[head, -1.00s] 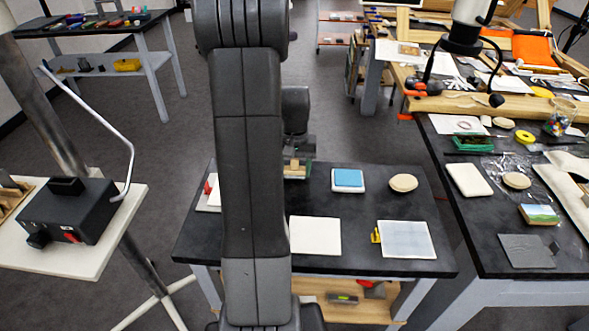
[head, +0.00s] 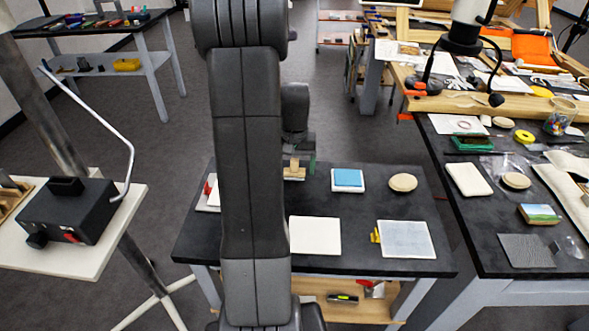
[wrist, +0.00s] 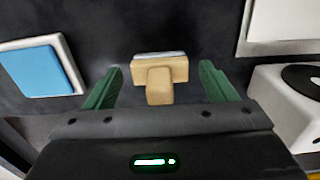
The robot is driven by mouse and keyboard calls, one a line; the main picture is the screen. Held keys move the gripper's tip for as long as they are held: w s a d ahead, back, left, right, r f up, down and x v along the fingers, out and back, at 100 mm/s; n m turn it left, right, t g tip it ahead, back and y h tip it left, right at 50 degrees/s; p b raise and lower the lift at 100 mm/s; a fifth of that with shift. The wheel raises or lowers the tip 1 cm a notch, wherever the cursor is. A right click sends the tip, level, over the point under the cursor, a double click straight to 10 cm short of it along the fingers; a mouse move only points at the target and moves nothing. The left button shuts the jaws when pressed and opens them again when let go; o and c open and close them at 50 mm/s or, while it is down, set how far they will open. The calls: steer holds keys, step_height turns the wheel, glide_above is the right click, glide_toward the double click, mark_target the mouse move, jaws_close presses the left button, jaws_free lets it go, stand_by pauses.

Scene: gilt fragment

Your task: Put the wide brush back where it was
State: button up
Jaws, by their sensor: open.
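The wide brush (wrist: 160,78), with a pale wooden handle and a wider head ending in a light strip, is on or just above the black table (head: 372,262). In the head view the brush (head: 294,173) shows beside my arm, at the table's far side. My gripper (wrist: 160,86) is open, its two green fingers on either side of the brush with gaps to both. In the head view my gripper (head: 304,163) is partly hidden by my arm. Whether the brush touches the table is unclear.
A blue pad on a white base (head: 348,180) and a round beige disc (head: 403,183) lie to the right. A white sheet (head: 315,236) and a pale panel (head: 406,239) lie nearer. A white object (wrist: 290,98) is close to the right finger in the wrist view.

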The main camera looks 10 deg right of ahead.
mark_target(295, 160)
step_height(295, 160, up, 11)
steer(key=shift+f, duration=0.1)
